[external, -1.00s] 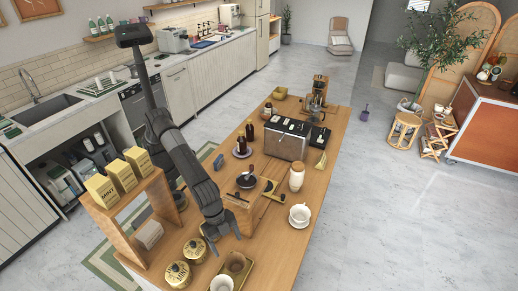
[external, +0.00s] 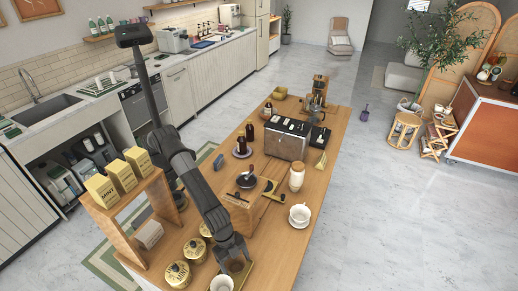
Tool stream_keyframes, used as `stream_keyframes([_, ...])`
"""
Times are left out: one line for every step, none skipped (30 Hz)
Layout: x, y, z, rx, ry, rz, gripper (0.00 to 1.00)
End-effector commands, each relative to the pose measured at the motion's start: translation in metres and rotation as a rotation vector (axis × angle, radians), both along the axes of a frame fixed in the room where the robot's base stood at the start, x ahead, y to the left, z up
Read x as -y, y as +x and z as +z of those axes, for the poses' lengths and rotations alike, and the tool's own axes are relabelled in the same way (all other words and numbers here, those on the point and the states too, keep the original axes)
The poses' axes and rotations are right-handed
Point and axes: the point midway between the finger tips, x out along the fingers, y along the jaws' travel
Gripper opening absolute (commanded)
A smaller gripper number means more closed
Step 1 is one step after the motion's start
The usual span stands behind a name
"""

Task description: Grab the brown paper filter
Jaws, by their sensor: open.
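My gripper (external: 234,262) is open above the tan tray (external: 246,276) at the near end of the wooden table, with its fingers pointing down. In the tray, a brownish item sits under and between the fingers, largely hidden by them; I cannot tell for sure that it is the brown paper filter, or whether the fingers touch it. A small tan folded piece (external: 321,161), perhaps also a paper filter, stands near the table's right edge, well away from my gripper.
A white cup (external: 221,284) stands just left of my gripper. Gold tins (external: 178,273) and a wooden shelf with yellow boxes (external: 101,188) are to the left. A wooden stand (external: 238,213) is close behind my gripper; a white cup and saucer (external: 300,216) are to the right.

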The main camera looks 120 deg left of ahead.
Motion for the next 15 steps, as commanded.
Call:
stream_keyframes([0.0000,0.0000,0.0001,0.000,0.000,0.000,0.78])
stream_keyframes([0.0000,-0.0001,0.0002,0.000,0.000,0.000,0.77])
stream_keyframes([0.0000,-0.0001,0.0002,0.000,0.000,0.000,0.74])
stream_keyframes([0.0000,-0.0001,0.0002,0.000,0.000,0.000,0.71])
stream_keyframes([-0.0001,-0.0002,0.0001,0.000,0.000,0.000,0.69])
stream_keyframes([0.0000,-0.0002,0.0001,0.000,0.000,0.000,0.66])
stream_keyframes([0.0000,-0.0002,0.0002,0.000,0.000,0.000,0.63])
stream_keyframes([0.0000,-0.0002,0.0002,0.000,0.000,0.000,0.61])
stream_keyframes([0.0000,-0.0002,0.0002,0.000,0.000,0.000,0.57])
stream_keyframes([0.0000,-0.0002,0.0002,0.000,0.000,0.000,0.55])
stream_keyframes([0.0000,-0.0002,0.0002,0.000,0.000,0.000,0.53])
stream_keyframes([0.0000,-0.0002,0.0002,0.000,0.000,0.000,0.49])
stream_keyframes([0.0000,-0.0001,0.0003,0.000,0.000,0.000,0.48])
stream_keyframes([0.0000,-0.0002,0.0004,0.000,0.000,0.000,0.48])
stream_keyframes([0.0000,-0.0002,0.0004,0.000,0.000,0.000,0.48])
